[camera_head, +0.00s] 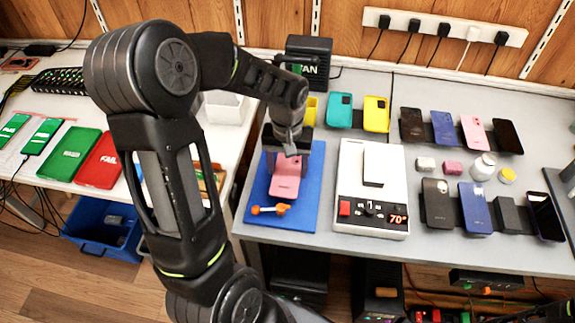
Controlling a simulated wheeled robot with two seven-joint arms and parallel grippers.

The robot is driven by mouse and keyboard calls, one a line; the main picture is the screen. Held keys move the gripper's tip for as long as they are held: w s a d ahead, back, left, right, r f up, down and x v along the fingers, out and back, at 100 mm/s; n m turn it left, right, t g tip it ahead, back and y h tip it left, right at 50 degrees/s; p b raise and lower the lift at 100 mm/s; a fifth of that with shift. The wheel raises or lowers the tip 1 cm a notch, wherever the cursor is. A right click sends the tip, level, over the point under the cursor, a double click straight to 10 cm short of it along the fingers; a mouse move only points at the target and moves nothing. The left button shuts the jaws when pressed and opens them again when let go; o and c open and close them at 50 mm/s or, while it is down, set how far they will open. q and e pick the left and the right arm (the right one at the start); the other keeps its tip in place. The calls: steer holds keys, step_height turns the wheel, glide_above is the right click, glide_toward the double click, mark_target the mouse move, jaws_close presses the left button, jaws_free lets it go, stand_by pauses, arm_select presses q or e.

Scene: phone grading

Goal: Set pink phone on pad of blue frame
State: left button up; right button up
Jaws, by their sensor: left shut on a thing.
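The pink phone (286,180) is over the blue frame (306,212), a flat blue board at the left end of the grey table. My left gripper (289,154) comes down from above and is shut on the phone's far end. The phone's near part shows below the fingers. I cannot tell whether the phone touches the pad, which is hidden under the phone and gripper. An orange-handled clamp (269,209) sits on the board near the phone's near end. My right gripper is not in view.
A white heating unit (345,190) with a red display stands right of the blue frame. Several phones lie in rows at the right, with a pink phone (474,132) among them. Teal (339,110) and yellow (376,113) cases lie behind. A white table (218,140) with green and red devices stands left.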

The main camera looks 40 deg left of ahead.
arm_select(q)
steer(key=shift+f, duration=0.1)
stand_by(0.5)
stand_by(0.3)
steer(key=o, duration=1.8)
steer(key=shift+r, duration=0.25)
steer(key=shift+r+p, duration=0.3)
steer(key=shift+r, duration=0.05)
steer(key=shift+r, duration=0.1)
step_height(320, 180, up, 7)
steer(key=p, duration=0.5)
